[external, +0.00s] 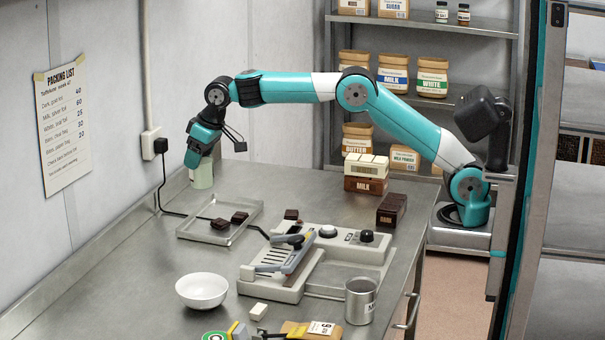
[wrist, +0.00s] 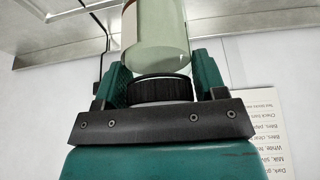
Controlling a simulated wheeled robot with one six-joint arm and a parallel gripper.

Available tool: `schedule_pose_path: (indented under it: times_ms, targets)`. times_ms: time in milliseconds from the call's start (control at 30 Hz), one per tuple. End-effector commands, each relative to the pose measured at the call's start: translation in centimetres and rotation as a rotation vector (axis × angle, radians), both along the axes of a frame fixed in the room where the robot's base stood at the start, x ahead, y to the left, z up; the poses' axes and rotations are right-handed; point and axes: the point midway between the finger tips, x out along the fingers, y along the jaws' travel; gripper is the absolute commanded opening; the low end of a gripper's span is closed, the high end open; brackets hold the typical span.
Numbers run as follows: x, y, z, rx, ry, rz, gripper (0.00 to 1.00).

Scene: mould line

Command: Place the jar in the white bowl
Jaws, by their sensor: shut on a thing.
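The jar (external: 202,174) is pale green and translucent, at the far left of the counter near the wall. In the wrist view the jar (wrist: 155,42) has a label at its left edge and a black ribbed lid (wrist: 160,90) toward my gripper. My gripper (external: 198,158) points down and is shut on the jar near its lid; the fingers also show in the wrist view (wrist: 163,78). I cannot tell whether the jar's base touches the counter. The white bowl (external: 202,302) stands upright and looks empty, at the front left, well apart from the jar.
A metal tray (external: 187,233) with dark chocolate pieces (external: 220,224) lies between jar and bowl. A black cable (external: 163,190) runs from the wall socket. A cutting device (external: 290,262) stands right of the bowl, with a metal cup (external: 360,302) nearby. The wall bounds the left.

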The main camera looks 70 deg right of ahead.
Motion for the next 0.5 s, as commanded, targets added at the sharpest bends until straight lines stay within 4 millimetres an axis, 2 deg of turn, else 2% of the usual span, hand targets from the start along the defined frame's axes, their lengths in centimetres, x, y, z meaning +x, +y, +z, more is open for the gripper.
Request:
schedule_pose_path:
  times_ms: [33, 200, 333, 400, 500]
  targets:
    - [-0.7, 3.2, 0.1, 0.0, -0.002, 0.052, 0.33]
    - [-3.6, 11.9, 0.2, 0.001, -0.003, 0.204, 0.33]
    - [-6.0, 16.9, 0.2, 0.0, -0.002, 0.293, 0.33]
    - [-7.0, 18.7, 0.3, 0.0, -0.003, 0.327, 0.33]
    - [-7.9, 20.4, 0.3, 0.001, -0.003, 0.36, 0.33]
